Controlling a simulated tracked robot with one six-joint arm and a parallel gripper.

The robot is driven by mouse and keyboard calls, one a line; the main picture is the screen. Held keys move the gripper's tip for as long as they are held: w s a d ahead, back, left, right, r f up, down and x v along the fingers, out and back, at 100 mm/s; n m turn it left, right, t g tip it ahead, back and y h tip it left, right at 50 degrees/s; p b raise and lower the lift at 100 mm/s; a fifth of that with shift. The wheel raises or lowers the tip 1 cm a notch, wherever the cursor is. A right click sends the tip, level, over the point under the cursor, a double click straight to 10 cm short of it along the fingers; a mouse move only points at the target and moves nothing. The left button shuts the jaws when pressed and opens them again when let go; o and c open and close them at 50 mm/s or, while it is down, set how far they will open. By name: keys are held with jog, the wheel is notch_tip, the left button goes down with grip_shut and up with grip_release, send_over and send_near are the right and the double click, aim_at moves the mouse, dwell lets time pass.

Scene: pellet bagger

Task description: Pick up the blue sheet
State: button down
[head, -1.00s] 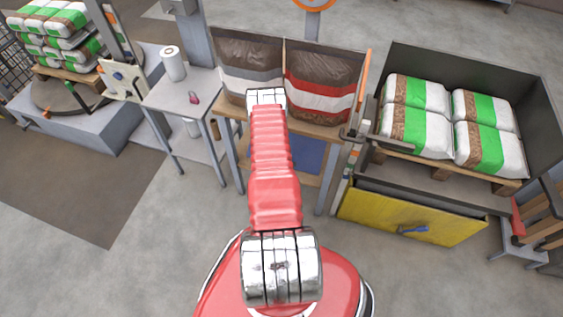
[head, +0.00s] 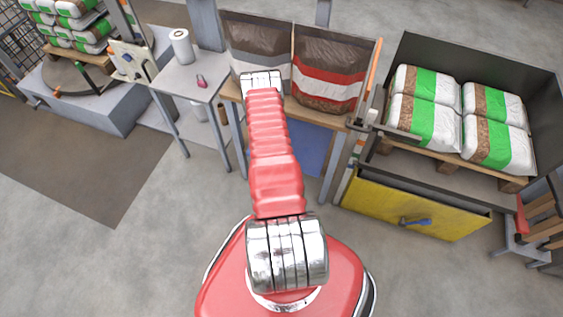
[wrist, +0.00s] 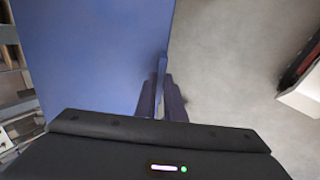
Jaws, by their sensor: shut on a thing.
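The blue sheet (wrist: 95,60) is a flat blue panel filling the left half of the wrist view. It also shows in the head view (head: 313,150), low under the bench with the bags and partly hidden by my arm. My gripper (wrist: 162,92) is at the sheet's right edge in the wrist view, its dark fingers shut on that edge. In the head view the gripper is hidden behind my red arm.
Two open bags (head: 328,72) stand on the wooden bench above the sheet. A grey side table (head: 205,88) with a white roll (head: 182,46) is to the left. A yellow panel (head: 415,208) below a bin of filled bags is to the right. The floor in front is clear.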

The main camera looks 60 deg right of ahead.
jog(key=shift+s+a, duration=0.15)
jog(key=shift+a, duration=0.85)
jog(key=c, duration=1.8)
grip_release()
jog(key=shift+o, duration=0.2)
jog(key=v, duration=1.3)
jog(key=shift+a+r, duration=0.25)
jog(key=shift+r, duration=0.05)
